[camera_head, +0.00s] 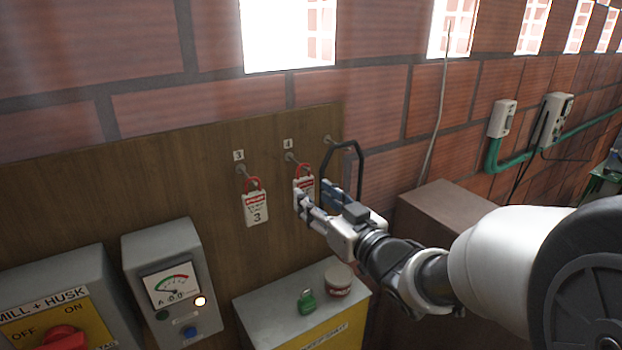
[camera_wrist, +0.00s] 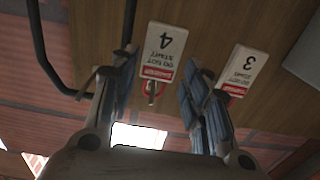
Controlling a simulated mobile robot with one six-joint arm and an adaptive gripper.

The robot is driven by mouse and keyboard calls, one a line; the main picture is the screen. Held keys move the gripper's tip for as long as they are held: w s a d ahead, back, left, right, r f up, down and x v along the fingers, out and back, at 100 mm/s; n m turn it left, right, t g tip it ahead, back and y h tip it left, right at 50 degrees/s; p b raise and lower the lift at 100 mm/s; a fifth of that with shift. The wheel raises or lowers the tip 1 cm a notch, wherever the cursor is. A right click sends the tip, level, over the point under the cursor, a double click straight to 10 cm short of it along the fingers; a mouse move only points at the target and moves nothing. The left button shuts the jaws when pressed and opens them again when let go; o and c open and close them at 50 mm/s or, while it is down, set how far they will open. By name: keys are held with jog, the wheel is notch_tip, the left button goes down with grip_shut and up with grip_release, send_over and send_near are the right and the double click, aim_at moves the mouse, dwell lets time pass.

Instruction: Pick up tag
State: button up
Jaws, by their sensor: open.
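Two white tags with red bands hang from hooks on a wooden board (camera_head: 170,170). Tag 3 (camera_head: 256,208) hangs at the left in the head view, on a red loop. Tag 4 (camera_head: 303,184) hangs to its right, partly hidden by my gripper (camera_head: 315,202). The wrist view is upside down: tag 4 (camera_wrist: 162,50) shows near the space between the fingers of my gripper (camera_wrist: 158,85), and tag 3 (camera_wrist: 243,68) lies to the right, beyond the right finger. My gripper is open and empty. Whether a finger touches tag 4 cannot be told.
A black bent bar (camera_head: 343,147) stands close beside my gripper. A meter box (camera_head: 172,285) and a mill panel (camera_head: 60,305) stand at left.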

aim_at(305, 189)
jog(key=x, duration=0.3)
jog(key=shift+c, duration=0.3)
jog(key=c, duration=0.5)
